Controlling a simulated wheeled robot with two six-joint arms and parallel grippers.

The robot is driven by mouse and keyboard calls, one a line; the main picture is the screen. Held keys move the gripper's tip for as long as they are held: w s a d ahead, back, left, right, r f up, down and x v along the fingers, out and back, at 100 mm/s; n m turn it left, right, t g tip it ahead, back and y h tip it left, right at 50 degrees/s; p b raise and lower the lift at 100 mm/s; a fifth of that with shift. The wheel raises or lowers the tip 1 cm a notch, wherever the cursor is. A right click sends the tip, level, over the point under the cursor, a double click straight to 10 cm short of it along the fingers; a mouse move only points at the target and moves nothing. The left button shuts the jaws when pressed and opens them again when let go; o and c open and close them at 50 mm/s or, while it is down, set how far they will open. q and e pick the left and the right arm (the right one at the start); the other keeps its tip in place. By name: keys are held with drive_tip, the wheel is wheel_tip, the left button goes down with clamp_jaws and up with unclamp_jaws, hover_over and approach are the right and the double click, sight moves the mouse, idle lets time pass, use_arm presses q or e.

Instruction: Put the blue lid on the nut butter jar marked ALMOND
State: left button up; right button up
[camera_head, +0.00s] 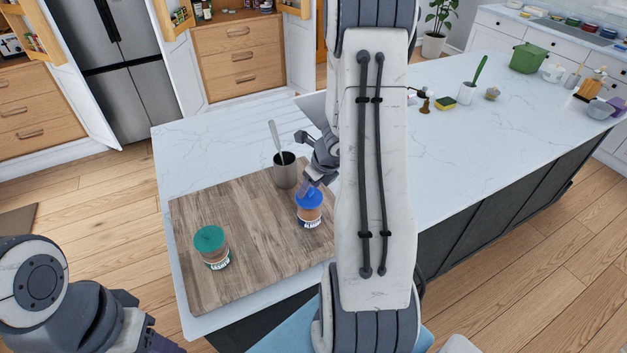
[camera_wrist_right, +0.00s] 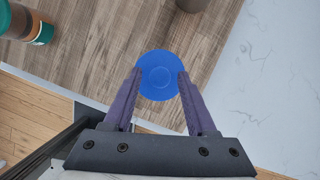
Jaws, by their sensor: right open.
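The blue lid (camera_head: 309,197) sits on top of a brown jar (camera_head: 309,216) on the wooden board. In the right wrist view the blue lid (camera_wrist_right: 158,76) lies between the fingertips and hides the jar under it. The jar's label is too small to read. My right gripper (camera_head: 308,186) is open at the lid, one finger at each side; in its wrist view the fingers (camera_wrist_right: 159,75) are apart. A second brown jar (camera_head: 216,257) with a green lid (camera_head: 209,238) stands to the left. My left gripper (camera_head: 165,346) is mostly cut off at the bottom left.
A grey cup (camera_head: 285,172) with a utensil stands behind the blue-lidded jar. The wooden board (camera_head: 245,220) is clear between the jars. My right arm hides part of the white counter (camera_head: 460,170).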

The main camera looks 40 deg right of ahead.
drive_tip(key=shift+r+p, duration=0.35)
drive_tip(key=shift+r, duration=0.1)
drive_tip(key=p+v, duration=0.5)
drive_tip(key=v, duration=0.6)
drive_tip(key=s+a+r+n+g+y, duration=0.1)
drive_tip(key=a+r+n, duration=0.2)
drive_tip(key=a+n, duration=0.85)
drive_tip(key=s+a+r+n+g+y, duration=0.15)
drive_tip(key=a+r+n, duration=0.25)
drive_tip(key=a+n, duration=0.75)
drive_tip(key=s+a+r+n+g+h, duration=0.2)
drive_tip(key=s+a+n, duration=0.9)
drive_tip(key=n, duration=0.8)
drive_tip(key=s, duration=0.3)
drive_tip(key=shift+r, duration=0.35)
drive_tip(key=shift+a, duration=0.15)
wheel_tip(320, 180, down, 18)
drive_tip(key=b, duration=1.8)
drive_tip(key=shift+f+b, duration=0.2)
drive_tip(key=shift+b, duration=0.1)
